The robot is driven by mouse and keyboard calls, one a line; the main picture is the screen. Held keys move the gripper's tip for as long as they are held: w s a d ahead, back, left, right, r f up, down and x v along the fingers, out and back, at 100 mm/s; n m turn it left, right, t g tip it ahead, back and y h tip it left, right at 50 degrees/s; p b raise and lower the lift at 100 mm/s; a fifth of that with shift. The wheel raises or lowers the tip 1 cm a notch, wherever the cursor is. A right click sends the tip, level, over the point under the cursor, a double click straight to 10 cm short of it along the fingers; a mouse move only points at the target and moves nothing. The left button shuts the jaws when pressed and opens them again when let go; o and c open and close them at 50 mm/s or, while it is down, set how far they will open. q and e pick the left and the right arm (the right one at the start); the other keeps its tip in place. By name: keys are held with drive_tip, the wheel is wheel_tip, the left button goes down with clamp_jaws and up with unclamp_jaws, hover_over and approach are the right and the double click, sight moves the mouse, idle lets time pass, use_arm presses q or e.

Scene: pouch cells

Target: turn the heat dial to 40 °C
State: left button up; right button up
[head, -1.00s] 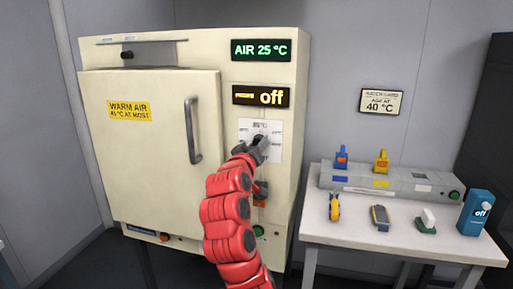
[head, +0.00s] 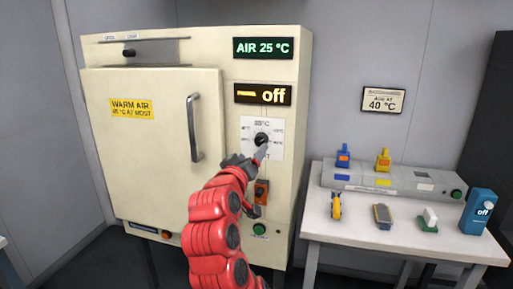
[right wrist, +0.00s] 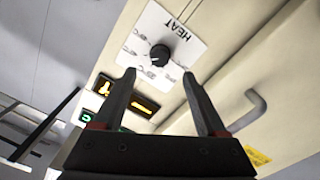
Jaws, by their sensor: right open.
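The heat dial (head: 262,140) is a black knob on a white plate (head: 274,152) on the front of the cream oven. I cannot read its pointer clearly. The dial also shows in the right wrist view (right wrist: 160,54), ahead of the fingertips and between their lines. My right gripper (head: 258,156) is open and empty, just below the dial and apart from it; its two fingers show in the right wrist view (right wrist: 159,74). The green display (head: 263,48) reads AIR 25 °C and the orange display (head: 263,94) reads off. My left gripper is not in view.
An orange switch (head: 262,187) and a green button (head: 259,229) sit below the dial. A white table (head: 400,240) with small devices stands at right. A wall sign (head: 383,100) reads 40 °C.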

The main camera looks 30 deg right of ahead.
drive_tip(key=p+v, duration=0.1)
drive_tip(key=v, duration=0.8)
drive_tip(key=shift+s+a, duration=0.2)
drive_tip(key=shift+s, duration=0.05)
